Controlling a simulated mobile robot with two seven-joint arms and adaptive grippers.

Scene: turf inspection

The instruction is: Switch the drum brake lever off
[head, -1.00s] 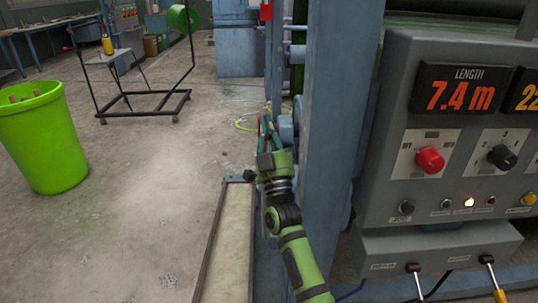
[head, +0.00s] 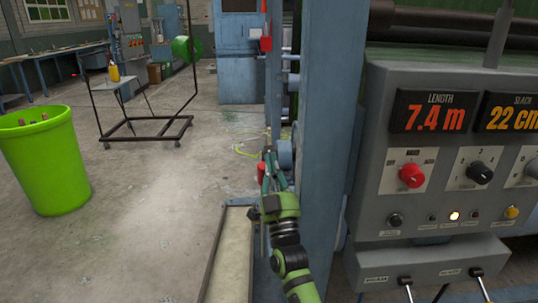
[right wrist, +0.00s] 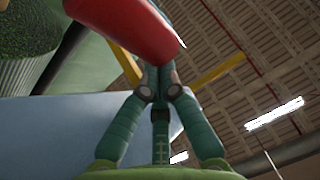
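A red cylindrical grip (head: 262,171), which looks like the drum brake lever's handle, shows beside the blue upright in the head view. In the right wrist view the red grip (right wrist: 125,28) is large and crosses in front of my fingertips. My right gripper (head: 269,163) is at the grip, just right of it in the head view. Its green fingers (right wrist: 159,76) come together at the tips and look shut, with the grip beside them rather than between them. The tips are partly hidden, so I cannot tell whether they touch it. My left gripper is out of view.
A blue upright (head: 320,130) stands close right of my arm. A grey control panel (head: 430,225) with small levers is at the right. A green bin (head: 45,165) and a black frame (head: 145,138) stand left. The floor between is open.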

